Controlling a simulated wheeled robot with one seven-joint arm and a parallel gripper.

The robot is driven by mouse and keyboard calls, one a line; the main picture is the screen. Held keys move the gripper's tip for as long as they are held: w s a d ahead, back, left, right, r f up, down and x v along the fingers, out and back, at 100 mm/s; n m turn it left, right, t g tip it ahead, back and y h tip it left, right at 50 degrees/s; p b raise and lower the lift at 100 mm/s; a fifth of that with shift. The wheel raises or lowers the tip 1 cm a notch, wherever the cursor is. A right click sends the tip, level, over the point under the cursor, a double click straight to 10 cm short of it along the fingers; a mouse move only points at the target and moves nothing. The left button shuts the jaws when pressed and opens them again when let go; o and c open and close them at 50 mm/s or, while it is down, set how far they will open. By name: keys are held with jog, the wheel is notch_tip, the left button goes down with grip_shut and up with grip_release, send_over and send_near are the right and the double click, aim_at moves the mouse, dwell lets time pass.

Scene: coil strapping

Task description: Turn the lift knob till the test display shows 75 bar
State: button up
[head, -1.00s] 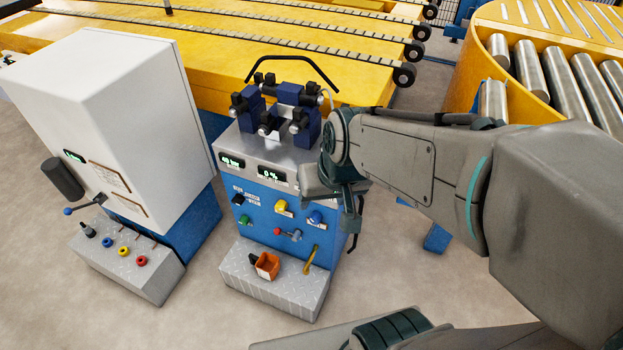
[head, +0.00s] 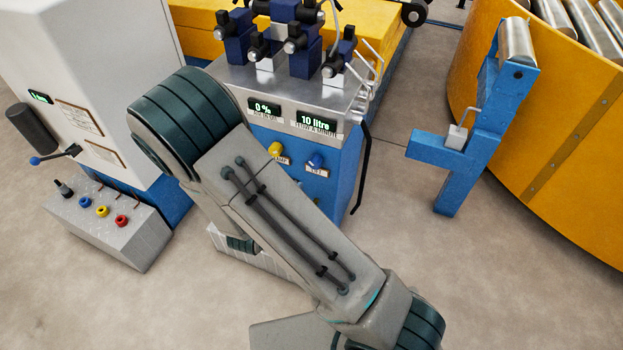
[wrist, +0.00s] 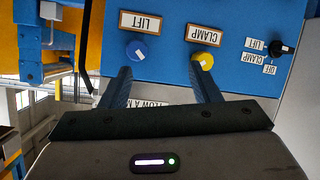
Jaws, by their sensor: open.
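The lift knob (head: 315,160) is a blue knob with a LIFT label on the blue panel of the pump cabinet. In the wrist view, which is upside down, the lift knob (wrist: 137,50) sits just past my left fingertip. The yellow clamp knob (wrist: 203,61) is by the right fingertip. My gripper (wrist: 163,76) is open and empty, its gap between the two knobs; whether it touches either I cannot tell. In the head view my arm hides the gripper. Two displays read 0 % (head: 264,107) and 10 litre (head: 317,121). No bar reading is visible now.
A black selector (wrist: 283,48) marked LIFT, CLAMP and OFF is at the right of the wrist view. A white cabinet (head: 90,70) with a lever stands left. A blue roller stand (head: 470,140) stands right. Blue valve blocks (head: 290,40) top the pump cabinet.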

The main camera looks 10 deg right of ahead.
aim_at(313, 165)
notch_tip(313, 165, down, 3)
jog(key=s+d+n+t+h+b, duration=0.1)
jog(key=s+n+t+h+b, duration=0.1)
jog(key=s+t+h+b, duration=0.1)
jog(key=x, duration=0.4)
jog(key=b+x, duration=0.1)
jog(key=x, duration=0.4)
jog(key=b+x, duration=0.1)
jog(key=x, duration=0.4)
jog(key=shift+d+r, duration=0.1)
jog(key=shift+r, duration=0.2)
jog(key=shift+s, duration=0.1)
jog(key=c, duration=1)
